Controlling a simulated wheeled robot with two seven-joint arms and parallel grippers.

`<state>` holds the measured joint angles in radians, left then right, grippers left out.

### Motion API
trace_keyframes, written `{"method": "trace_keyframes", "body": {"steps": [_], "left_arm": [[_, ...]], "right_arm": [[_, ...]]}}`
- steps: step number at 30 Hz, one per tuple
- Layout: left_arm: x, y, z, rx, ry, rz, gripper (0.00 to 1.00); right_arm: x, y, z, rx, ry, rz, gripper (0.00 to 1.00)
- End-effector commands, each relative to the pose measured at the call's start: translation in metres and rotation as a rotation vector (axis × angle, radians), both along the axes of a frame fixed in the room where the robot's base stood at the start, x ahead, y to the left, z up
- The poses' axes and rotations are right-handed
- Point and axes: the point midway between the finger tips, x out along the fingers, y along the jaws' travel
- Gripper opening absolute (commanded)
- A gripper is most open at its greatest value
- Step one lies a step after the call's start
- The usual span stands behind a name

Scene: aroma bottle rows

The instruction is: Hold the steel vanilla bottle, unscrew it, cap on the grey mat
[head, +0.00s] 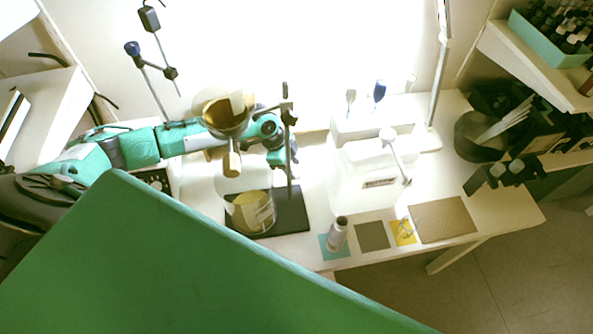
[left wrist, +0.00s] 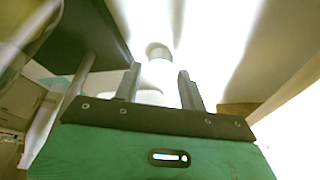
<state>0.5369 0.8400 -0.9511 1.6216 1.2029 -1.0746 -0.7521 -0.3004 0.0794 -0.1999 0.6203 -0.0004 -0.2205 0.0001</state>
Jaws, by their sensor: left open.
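The steel bottle (head: 337,236) stands upright with a dark cap on a teal mat near the front edge of the table. The grey mat (head: 373,236) lies flat and bare just right of it. My left gripper (head: 291,152) is behind and left of the bottle, apart from it, and partly hidden by a stand. In the left wrist view my left gripper (left wrist: 159,73) is open. A pale, round-topped thing shows between and beyond its fingers; I cannot tell whether it is the bottle. My right gripper is not in view.
A ring stand holding a funnel, with a glass beaker (head: 254,212) below, is close to my left arm. A white box-like device (head: 362,172) stands behind the mats. A yellow mat (head: 403,240) and brown mat (head: 442,220) lie right. A large green surface covers the foreground.

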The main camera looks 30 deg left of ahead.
Motion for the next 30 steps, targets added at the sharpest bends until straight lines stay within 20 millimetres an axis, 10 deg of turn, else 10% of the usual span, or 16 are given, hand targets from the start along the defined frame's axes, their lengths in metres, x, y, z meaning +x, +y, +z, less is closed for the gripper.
{"method": "trace_keyframes", "body": {"steps": [12, 18, 30], "left_arm": [[0.002, -0.008, -0.021, 0.000, 0.000, 0.000, 0.41], [0.002, -0.008, -0.020, 0.000, 0.000, 0.000, 0.09], [0.003, -0.008, -0.014, -0.001, -0.002, -0.001, 0.05]], "right_arm": [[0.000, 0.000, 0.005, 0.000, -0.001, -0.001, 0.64], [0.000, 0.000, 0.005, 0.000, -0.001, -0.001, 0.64], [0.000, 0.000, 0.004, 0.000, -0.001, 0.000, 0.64]]}}
